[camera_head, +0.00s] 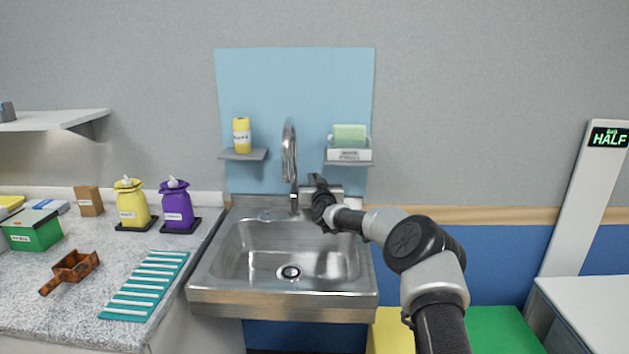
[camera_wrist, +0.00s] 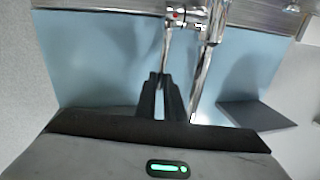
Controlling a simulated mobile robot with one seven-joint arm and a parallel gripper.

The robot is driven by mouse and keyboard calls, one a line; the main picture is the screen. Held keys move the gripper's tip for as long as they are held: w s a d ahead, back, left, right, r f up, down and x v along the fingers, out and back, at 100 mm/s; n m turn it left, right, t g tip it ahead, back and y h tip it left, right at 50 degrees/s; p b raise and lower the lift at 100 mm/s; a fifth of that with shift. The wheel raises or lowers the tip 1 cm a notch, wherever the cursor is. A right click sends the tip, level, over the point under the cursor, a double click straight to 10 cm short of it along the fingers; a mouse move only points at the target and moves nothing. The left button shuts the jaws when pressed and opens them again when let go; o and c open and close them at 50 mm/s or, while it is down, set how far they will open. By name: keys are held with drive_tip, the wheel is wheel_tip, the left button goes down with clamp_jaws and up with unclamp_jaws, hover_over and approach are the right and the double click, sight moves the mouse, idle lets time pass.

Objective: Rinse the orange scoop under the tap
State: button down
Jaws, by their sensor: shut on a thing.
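The orange-brown scoop (camera_head: 72,268) lies on the speckled counter left of the sink, its handle pointing to the lower left. The chrome tap (camera_head: 290,158) stands at the back of the steel sink (camera_head: 285,304). I make out no water stream below its spout. My gripper (camera_head: 316,184) is just right of the tap. In the wrist view my fingers (camera_wrist: 166,84) are closed at the end of a thin chrome lever (camera_wrist: 167,52), beside the tap's thicker pipe (camera_wrist: 208,65). The exact contact is small and partly hidden.
A teal ribbed mat (camera_head: 147,286) lies between scoop and sink. Yellow (camera_head: 131,203) and purple (camera_head: 177,207) bottles stand behind it. Small shelves flank the tap, holding a yellow container (camera_head: 241,135) and a green sponge (camera_head: 350,136). The basin is empty.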

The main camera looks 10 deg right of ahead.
idle(0.8)
drive_tip(key=s+t+b, duration=0.1)
drive_tip(key=b, duration=0.6)
drive_tip(key=shift+s+a+f+t, duration=0.1)
drive_tip(key=shift+t, duration=0.2)
drive_tip(key=c, duration=1.9)
unclamp_jaws()
drive_tip(key=shift+o, duration=0.2)
drive_tip(key=shift+s, duration=0.1)
drive_tip(key=s+f, duration=0.1)
drive_tip(key=s, duration=1)
drive_tip(key=shift+s+d+f+p, duration=0.2)
drive_tip(key=shift+s+f+p, duration=0.15)
drive_tip(key=shift+p, duration=0.1)
